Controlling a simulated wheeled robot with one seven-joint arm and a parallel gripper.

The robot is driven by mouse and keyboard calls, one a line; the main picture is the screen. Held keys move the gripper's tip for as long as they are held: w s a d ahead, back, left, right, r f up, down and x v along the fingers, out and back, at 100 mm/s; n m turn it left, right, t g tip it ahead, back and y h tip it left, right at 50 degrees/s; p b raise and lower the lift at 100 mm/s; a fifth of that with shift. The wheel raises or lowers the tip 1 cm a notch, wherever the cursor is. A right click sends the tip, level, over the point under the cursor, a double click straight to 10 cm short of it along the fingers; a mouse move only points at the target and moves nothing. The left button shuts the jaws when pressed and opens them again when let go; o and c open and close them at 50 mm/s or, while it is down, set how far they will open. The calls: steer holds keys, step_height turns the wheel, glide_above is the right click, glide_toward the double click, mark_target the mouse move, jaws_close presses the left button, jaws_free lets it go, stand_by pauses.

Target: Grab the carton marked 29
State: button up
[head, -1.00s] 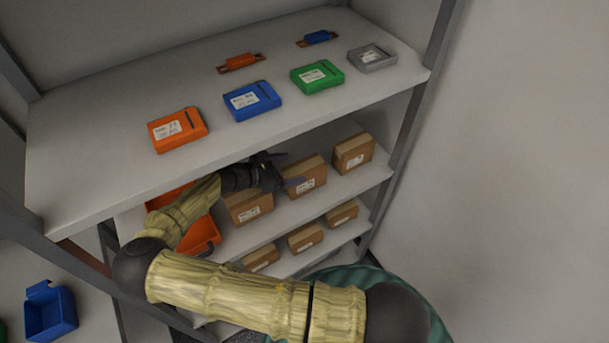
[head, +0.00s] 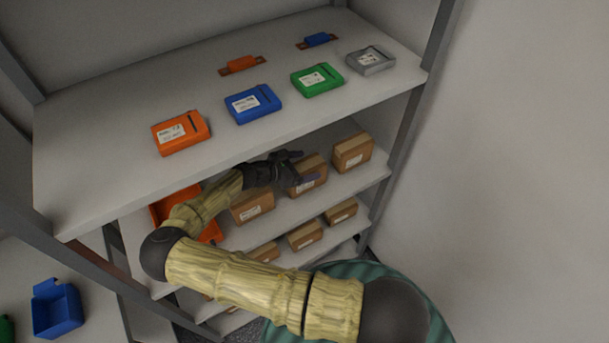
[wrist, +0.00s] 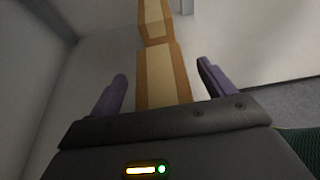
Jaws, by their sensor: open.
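Several brown cartons with white labels stand on the shelf below the top one; the label numbers are too small to read, so I cannot tell which is marked 29. My gripper (head: 306,166) is open at the middle carton (head: 312,185) of that row. In the wrist view the purple fingers of my gripper (wrist: 162,69) stand apart, one on each side of a carton (wrist: 163,78), with gaps on both sides. A further carton (wrist: 153,20) lies beyond it in line. The left carton (head: 252,208) is partly behind my arm; the right carton (head: 352,152) is clear.
The top shelf (head: 100,150) overhangs the row and carries orange, blue, green and grey cases. An orange bin (head: 163,208) is left of the cartons, partly hidden by my arm. More cartons (head: 305,236) stand one shelf lower. A rack post (head: 405,130) is at the right.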

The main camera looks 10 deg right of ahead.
steer(key=c, duration=1.7)
jaws_close()
steer(key=shift+r, duration=0.2)
steer(key=shift+r+b, duration=0.55)
steer(key=shift+b, duration=0.05)
step_height(320, 180, up, 2)
steer(key=shift+b, duration=0.7)
steer(key=s+d+b, duration=0.2)
steer(key=s, duration=0.6)
steer(key=s+d+b, duration=0.2)
steer(key=s+d, duration=0.1)
steer(key=s, duration=0.6)
steer(key=shift+d+b, duration=0.3)
steer(key=shift+b, duration=0.05)
